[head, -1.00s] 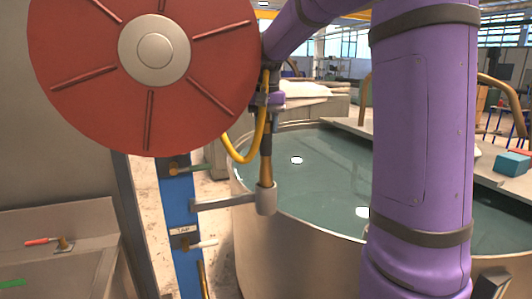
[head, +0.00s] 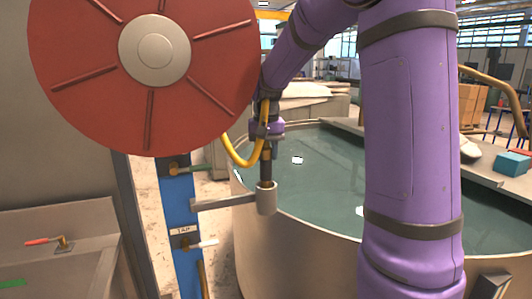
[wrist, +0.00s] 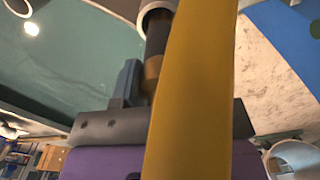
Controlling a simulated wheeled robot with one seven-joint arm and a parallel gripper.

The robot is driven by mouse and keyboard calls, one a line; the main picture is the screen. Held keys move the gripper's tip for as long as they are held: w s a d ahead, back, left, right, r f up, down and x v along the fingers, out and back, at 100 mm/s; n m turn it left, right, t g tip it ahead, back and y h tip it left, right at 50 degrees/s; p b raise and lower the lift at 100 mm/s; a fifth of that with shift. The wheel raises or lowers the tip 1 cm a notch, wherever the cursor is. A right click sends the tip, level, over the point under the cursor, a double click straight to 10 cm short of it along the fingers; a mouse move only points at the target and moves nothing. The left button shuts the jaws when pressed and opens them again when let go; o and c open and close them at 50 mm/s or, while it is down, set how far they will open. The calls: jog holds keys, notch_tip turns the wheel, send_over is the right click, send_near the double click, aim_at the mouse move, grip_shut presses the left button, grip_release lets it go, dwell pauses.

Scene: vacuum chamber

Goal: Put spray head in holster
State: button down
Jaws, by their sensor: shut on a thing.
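The spray head (head: 266,172) is a dark upright wand with a brassy band, and a yellow hose (head: 240,160) loops from it. My gripper (head: 266,140) is shut on its upper part. The holster (head: 266,199) is a grey cup on a side arm from the blue post. The wand's lower end meets the cup's mouth and appears to enter it; the depth is hidden. In the wrist view the hose (wrist: 190,90) crosses the middle and hides much of my gripper. The spray head (wrist: 157,45) runs up to the pale ring of the holster (wrist: 150,8).
A large red reel (head: 100,75) stands close at upper left, beside my gripper. The blue post (head: 178,215) carries tap handles. A round water tank (head: 310,240) lies behind and right of the holster. A sink (head: 60,250) is at lower left.

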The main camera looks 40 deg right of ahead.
jog(key=c, duration=0.7)
grip_release()
jog(key=shift+f, duration=0.1)
jog(key=shift+c, duration=0.2)
notch_tip(320, 180, up, 12)
jog(key=shift+r, duration=0.15)
